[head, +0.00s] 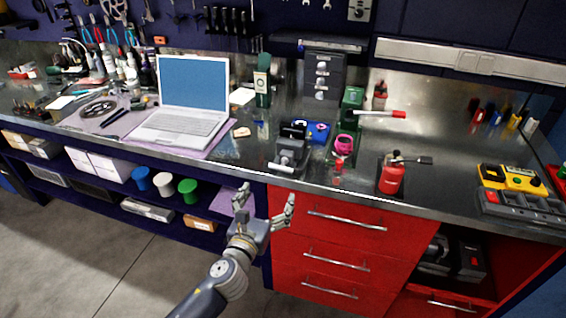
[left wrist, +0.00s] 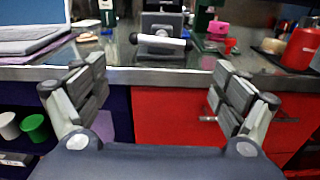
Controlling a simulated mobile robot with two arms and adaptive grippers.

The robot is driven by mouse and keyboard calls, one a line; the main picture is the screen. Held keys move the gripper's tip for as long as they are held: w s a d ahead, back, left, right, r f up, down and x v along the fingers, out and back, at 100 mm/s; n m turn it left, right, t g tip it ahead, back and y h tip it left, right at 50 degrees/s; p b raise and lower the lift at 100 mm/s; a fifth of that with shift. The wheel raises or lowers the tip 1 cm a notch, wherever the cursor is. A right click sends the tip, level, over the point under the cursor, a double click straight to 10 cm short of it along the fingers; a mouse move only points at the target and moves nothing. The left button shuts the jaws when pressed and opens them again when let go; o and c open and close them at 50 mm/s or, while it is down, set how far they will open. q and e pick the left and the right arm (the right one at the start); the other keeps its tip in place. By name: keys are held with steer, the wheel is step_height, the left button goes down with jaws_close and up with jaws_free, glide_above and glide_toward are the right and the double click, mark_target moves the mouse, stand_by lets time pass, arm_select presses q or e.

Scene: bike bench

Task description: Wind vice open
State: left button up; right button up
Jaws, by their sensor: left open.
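The dark grey vice (head: 294,142) stands at the front edge of the metal bench. Its pale handle bar (head: 284,169) lies roughly level across the front. In the left wrist view the vice (left wrist: 161,22) is straight ahead, and the white bar (left wrist: 161,41) with dark end knobs faces me. My left gripper (head: 267,199) is open and empty, in front of the red drawers and below the bench edge. In the left wrist view its fingers (left wrist: 158,80) are spread wide on either side of the handle's line, apart from it. My right gripper is not in view.
An open laptop (head: 193,95) sits left of the vice. A pink tape dispenser (head: 344,144) and a red canister (head: 392,176) stand to its right. The bench's front edge (left wrist: 115,73) lies between the gripper and the vice. The floor in front is clear.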

mark_target(281, 168)
arm_select(q)
steer(key=shift+m, duration=0.4)
steer(key=x, duration=0.3)
steer(key=r+x, duration=0.1)
steer(key=x, duration=0.3)
steer(key=r+x, duration=0.1)
steer(key=x, duration=0.2)
steer(key=shift+w+d, duration=0.25)
steer(key=shift+w, duration=0.15)
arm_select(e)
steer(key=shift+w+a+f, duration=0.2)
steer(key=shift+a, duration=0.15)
arm_select(q)
steer(key=c, duration=1)
steer(key=shift+c, duration=0.4)
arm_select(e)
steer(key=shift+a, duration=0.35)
